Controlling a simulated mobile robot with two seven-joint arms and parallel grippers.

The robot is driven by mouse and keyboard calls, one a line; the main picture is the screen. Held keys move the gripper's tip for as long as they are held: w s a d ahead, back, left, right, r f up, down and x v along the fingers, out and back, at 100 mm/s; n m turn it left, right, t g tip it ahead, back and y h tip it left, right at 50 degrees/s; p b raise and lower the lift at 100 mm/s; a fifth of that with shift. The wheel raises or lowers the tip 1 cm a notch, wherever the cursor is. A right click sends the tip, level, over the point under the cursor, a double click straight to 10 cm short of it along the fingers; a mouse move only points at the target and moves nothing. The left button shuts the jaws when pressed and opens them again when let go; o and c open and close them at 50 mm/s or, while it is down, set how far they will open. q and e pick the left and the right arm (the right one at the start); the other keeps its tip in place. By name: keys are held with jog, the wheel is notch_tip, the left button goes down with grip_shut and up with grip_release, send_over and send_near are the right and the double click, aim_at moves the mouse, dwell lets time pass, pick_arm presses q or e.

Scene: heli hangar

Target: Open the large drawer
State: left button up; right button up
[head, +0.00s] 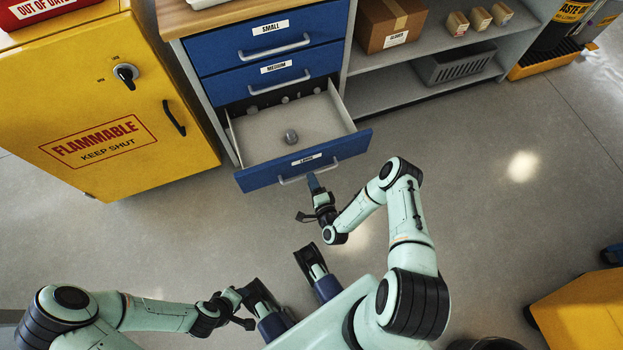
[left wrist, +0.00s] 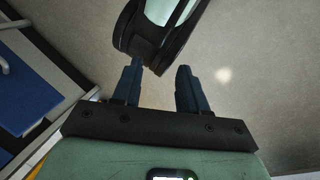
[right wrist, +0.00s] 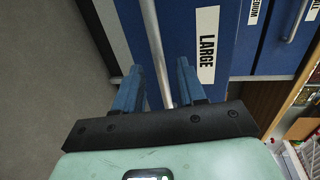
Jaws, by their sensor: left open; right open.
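The large drawer (head: 303,165) is the lowest of the blue drawers and stands pulled well out, its grey inside showing. A small grey rounded object (head: 291,137) lies in it, and several small items show at its back. Its silver handle (head: 290,181) runs across the blue front, below the label. My right gripper (head: 314,184) is at the right part of this handle. In the right wrist view, the handle bar (right wrist: 154,45) passes between the open fingers. My left gripper (left wrist: 157,85) is open and empty, low in the head view near my body, away from the drawers.
The small drawer (head: 267,44) and medium drawer (head: 271,73) above are shut. A yellow flammable cabinet (head: 110,110) stands close on the left. Grey shelves (head: 400,92) with a cardboard box (head: 388,22) stand right. The floor (head: 480,200) to the right is clear; a yellow object (head: 580,310) is at lower right.

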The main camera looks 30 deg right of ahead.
pick_arm(q)
jog(key=shift+g+h, duration=0.3)
jog(key=shift+g, duration=0.3)
jog(key=s+r, duration=0.1)
jog(key=s+d+r+p, duration=0.1)
jog(key=s+r+p, duration=0.1)
jog(key=shift+s+d, duration=0.3)
pick_arm(e)
jog(key=v, duration=1.2)
